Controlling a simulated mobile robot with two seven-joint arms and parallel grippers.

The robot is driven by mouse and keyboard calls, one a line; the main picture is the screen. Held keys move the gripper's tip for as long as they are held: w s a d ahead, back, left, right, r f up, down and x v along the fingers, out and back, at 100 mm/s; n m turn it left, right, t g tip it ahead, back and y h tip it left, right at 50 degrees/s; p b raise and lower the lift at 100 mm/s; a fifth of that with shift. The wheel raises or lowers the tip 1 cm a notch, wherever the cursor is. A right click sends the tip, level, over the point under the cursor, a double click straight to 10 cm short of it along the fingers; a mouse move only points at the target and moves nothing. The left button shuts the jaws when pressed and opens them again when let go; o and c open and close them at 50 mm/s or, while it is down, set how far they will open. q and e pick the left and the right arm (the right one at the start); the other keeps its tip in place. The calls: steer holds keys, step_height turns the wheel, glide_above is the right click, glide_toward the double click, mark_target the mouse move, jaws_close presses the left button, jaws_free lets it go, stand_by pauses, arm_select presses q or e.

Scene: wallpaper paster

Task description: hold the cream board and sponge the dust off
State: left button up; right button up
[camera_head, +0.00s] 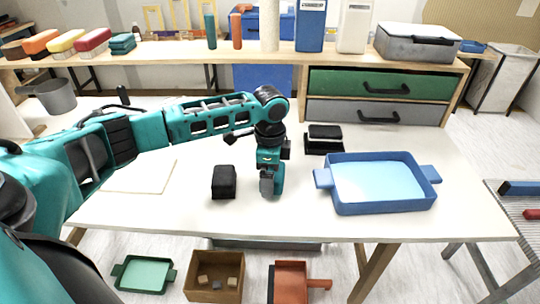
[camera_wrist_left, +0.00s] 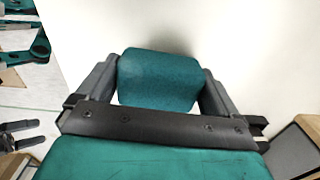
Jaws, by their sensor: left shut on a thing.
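The cream board (camera_head: 140,176) lies flat on the left part of the white table, with my left arm reaching over the table beyond it. My left gripper (camera_head: 270,183) points down over the middle of the table, to the right of the board and apart from it. It is shut on a teal sponge (camera_wrist_left: 160,78), which shows between both fingers in the left wrist view. Whether the sponge touches the table is unclear. Dust on the board cannot be made out.
A black block (camera_head: 223,182) stands just left of my left gripper. A blue tray of water (camera_head: 380,182) sits to the right, and a black pad in a dark holder (camera_head: 323,140) behind. Drawers (camera_head: 385,96) stand at the back. The table's front edge is clear.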

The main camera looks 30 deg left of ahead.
arm_select(q)
steer(key=shift+f, duration=0.55)
arm_select(e)
steer(key=shift+s+d+f, duration=0.15)
steer(key=shift+f, duration=0.25)
arm_select(q)
steer(key=shift+f, duration=0.15)
arm_select(e)
steer(key=shift+r, duration=0.1)
arm_select(q)
steer(key=o, duration=0.7)
steer(key=shift+f+b, duration=0.35)
steer(key=shift+b, duration=0.85)
step_height(320, 180, up, 5)
steer(key=shift+s+a+r+p, duration=0.1)
steer(key=shift+r+p, duration=0.1)
steer(key=shift+p, duration=0.9)
step_height(320, 180, up, 8)
steer(key=p, duration=0.1)
steer(key=shift+s, duration=0.15)
arm_select(e)
steer(key=shift+d+r, duration=0.25)
steer(key=shift+r, duration=0.1)
arm_select(q)
steer(key=shift+s, duration=0.1)
arm_select(e)
steer(key=shift+s, duration=0.15)
